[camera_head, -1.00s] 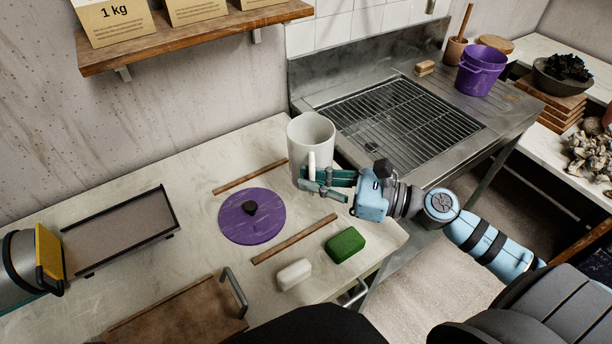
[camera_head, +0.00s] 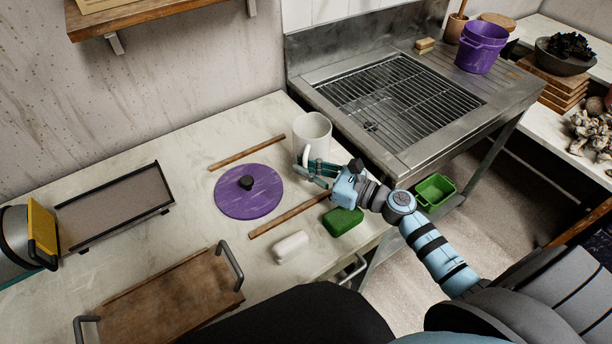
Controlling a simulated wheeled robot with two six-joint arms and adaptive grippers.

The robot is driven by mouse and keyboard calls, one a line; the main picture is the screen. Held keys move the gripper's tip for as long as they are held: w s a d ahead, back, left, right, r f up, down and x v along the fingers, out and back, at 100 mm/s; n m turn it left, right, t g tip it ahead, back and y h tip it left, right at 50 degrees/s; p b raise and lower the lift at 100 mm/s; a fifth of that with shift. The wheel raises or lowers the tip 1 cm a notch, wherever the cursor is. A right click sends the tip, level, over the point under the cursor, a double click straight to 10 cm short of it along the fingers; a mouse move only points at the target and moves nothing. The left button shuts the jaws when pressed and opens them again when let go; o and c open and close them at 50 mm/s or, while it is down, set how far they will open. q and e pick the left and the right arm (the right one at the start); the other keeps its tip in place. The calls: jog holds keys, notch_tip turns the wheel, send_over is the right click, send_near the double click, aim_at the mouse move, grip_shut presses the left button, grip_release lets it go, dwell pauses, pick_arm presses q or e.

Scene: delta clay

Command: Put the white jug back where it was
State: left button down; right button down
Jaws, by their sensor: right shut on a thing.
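The white jug (camera_head: 312,130) is upright at the back right of the pale worktop (camera_head: 150,165), beside the steel sink unit. Its handle faces the front, toward my right gripper. My right gripper (camera_head: 309,173) is shut on the jug at its handle side, and the fingers hide part of its lower body. I cannot tell whether the jug's base touches the worktop. My left gripper is not in view.
A purple disc (camera_head: 235,201) with a dark knob lies between two wooden strips, left of the jug. A green block (camera_head: 343,221) and a white block (camera_head: 291,246) lie in front. A wooden tray (camera_head: 165,300) and a dark-framed tray (camera_head: 115,205) stand left.

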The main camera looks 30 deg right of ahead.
jog(key=shift+f, duration=0.45)
jog(key=shift+w+r, duration=0.1)
jog(key=shift+f, duration=0.2)
jog(key=c, duration=1.7)
grip_release()
jog(key=shift+r, duration=0.1)
jog(key=shift+r, duration=0.2)
jog(key=v, duration=0.2)
jog(key=b+v, duration=0.1)
jog(key=v, duration=0.3)
jog(key=shift+s+f+b, duration=0.2)
jog(key=shift+f+b, duration=0.15)
jog(key=shift+b, duration=0.05)
jog(key=v, duration=0.4)
jog(key=p+v, duration=0.1)
jog(key=v, duration=0.1)
jog(key=shift+w+r, duration=0.1)
jog(key=shift+r, duration=0.25)
